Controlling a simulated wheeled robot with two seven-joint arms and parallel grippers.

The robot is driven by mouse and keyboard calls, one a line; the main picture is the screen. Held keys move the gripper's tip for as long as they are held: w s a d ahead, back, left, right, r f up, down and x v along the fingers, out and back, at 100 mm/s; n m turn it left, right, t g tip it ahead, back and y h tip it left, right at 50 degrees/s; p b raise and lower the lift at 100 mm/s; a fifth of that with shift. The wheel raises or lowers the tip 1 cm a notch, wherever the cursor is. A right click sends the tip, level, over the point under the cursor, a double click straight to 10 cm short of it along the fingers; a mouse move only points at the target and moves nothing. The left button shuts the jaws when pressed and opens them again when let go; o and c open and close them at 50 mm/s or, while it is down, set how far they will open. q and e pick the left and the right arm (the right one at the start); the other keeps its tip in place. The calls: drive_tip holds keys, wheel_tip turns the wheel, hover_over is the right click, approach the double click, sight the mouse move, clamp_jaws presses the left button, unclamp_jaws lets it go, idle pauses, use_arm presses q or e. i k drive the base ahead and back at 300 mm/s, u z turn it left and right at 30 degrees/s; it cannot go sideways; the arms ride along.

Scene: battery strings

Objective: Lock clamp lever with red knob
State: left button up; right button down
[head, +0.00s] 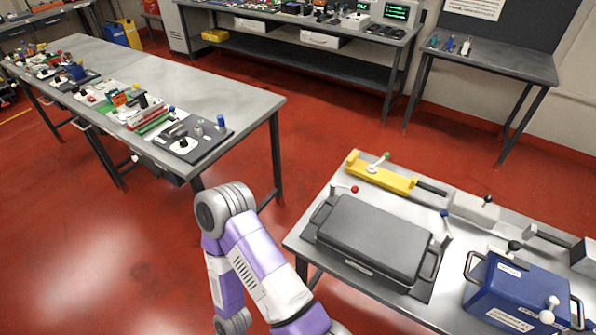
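The clamp lever with the red knob (354,189) is at the far left corner of the dark grey case (375,238), on the near right table (300,236). Its short pale arm runs left from the knob and looks close to horizontal. Whether the clamp grips the case is too small to tell. Another lever with a blue knob (445,213) stands up at the case's right end. One purple and white arm of mine shows at bottom centre, left of this table. Neither of my grippers is in view.
A yellow tool with a green-knobbed lever (382,176) lies behind the case. A blue box (515,293) with handles sits to its right. A long bench (240,107) with several fixtures stands at left. Open red floor (110,230) lies at left front and between the tables.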

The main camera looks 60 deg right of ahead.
sight(355, 189)
drive_tip(key=u, duration=0.25)
drive_tip(key=k, duration=0.95)
drive_tip(key=z, duration=1.25)
